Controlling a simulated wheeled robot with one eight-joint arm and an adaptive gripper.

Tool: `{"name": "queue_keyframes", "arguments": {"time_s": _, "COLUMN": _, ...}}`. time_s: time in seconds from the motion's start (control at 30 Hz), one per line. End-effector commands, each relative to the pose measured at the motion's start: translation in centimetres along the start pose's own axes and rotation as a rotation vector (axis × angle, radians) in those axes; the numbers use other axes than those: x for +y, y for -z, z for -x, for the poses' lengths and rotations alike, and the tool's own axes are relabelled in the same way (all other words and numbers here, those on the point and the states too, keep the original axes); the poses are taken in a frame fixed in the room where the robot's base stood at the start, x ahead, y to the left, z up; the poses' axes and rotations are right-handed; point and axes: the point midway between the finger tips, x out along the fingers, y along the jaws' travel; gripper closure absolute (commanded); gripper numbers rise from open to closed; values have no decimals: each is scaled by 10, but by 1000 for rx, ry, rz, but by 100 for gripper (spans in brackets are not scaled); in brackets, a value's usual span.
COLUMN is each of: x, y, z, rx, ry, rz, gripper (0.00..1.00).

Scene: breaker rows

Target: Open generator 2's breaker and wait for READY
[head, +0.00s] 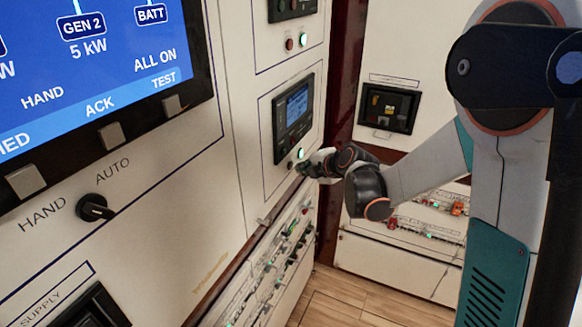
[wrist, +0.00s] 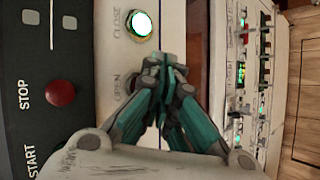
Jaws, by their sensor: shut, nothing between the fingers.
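A control panel (head: 268,160) on the grey cabinet wall carries a dark controller with a blue screen (head: 297,105). Below the screen is a lit white-green button (head: 301,153); in the wrist view this lit button (wrist: 141,25) sits beside the word CLOSE. The word OPEN (wrist: 118,86) is printed beside my gripper's fingers, which hide whatever button is there. My gripper (wrist: 164,64) is shut and empty, its tips at or very near the panel face; I cannot tell whether they touch. The head view shows my gripper (head: 306,166) just under the lit button. No generator number is legible on this panel.
A red button (wrist: 61,92) marked STOP is on the dark controller, with START lettered nearby. A large screen (head: 90,60) shows GEN 2, 5 kW and ALL ON. A HAND/AUTO knob (head: 93,207) is below it. Breaker rows (head: 275,262) lie under the panel.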

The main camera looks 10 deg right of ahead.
Motion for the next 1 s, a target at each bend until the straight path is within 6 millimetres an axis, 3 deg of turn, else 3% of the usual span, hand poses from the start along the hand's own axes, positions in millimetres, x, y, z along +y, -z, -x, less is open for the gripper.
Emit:
{"name": "queue_keyframes", "arguments": {"time_s": 0.37, "x": -2, "y": -2, "z": 2, "rx": -1, "ry": 0, "rz": 0, "gripper": 100}}
{"name": "queue_keyframes", "arguments": {"time_s": 1.0, "x": -26, "y": -26, "z": 35, "rx": -1, "ry": -1, "rz": 0, "gripper": 100}}
